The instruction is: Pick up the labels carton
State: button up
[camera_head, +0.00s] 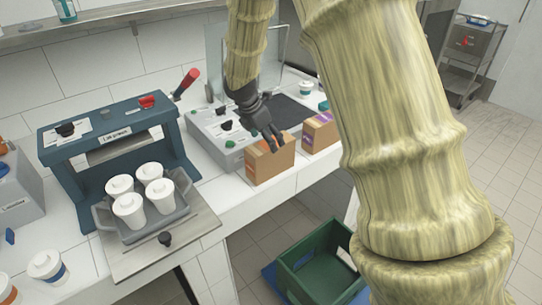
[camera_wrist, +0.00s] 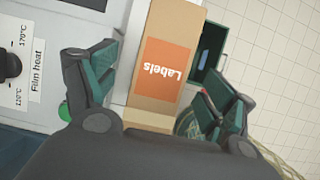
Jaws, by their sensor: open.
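The labels carton (camera_head: 268,160) is a brown box with an orange panel, standing on the white counter in front of the grey machine. In the wrist view the labels carton (camera_wrist: 167,62) shows its orange "Labels" panel, upside down, between my fingers. My gripper (camera_head: 277,139) is open, at the top of the carton in the head view. In the wrist view my gripper (camera_wrist: 160,100) has one finger on each side of the carton, with a visible gap at the left finger. Contact on the right side cannot be told.
A second carton with a purple panel (camera_head: 319,132) stands just right of the labels carton. The grey machine (camera_head: 225,135) is close behind. A blue press (camera_head: 120,140) with several white cups is at left. A green crate (camera_head: 318,262) sits below the counter.

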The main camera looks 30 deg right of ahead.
jog(key=shift+w+d+f, duration=0.1)
jog(key=shift+w+f, duration=0.15)
jog(key=shift+f, duration=0.35)
jog(key=shift+w+d+f, duration=0.1)
jog(key=shift+w+f, duration=0.1)
jog(key=shift+f, duration=0.35)
jog(key=shift+s+d+f+p, duration=0.2)
jog(key=shift+s+d+p, duration=0.05)
jog(key=shift+s+p, duration=0.1)
jog(key=shift+s+p+x, duration=0.1)
jog(key=shift+p+x, duration=0.2)
jog(key=shift+x, duration=0.85)
jog(key=shift+s+p+x, duration=0.15)
jog(key=shift+p+x, duration=0.1)
jog(key=shift+x, duration=0.9)
jog(key=shift+f, duration=0.2)
jog(key=shift+s+f, duration=0.1)
jog(key=c, duration=1)
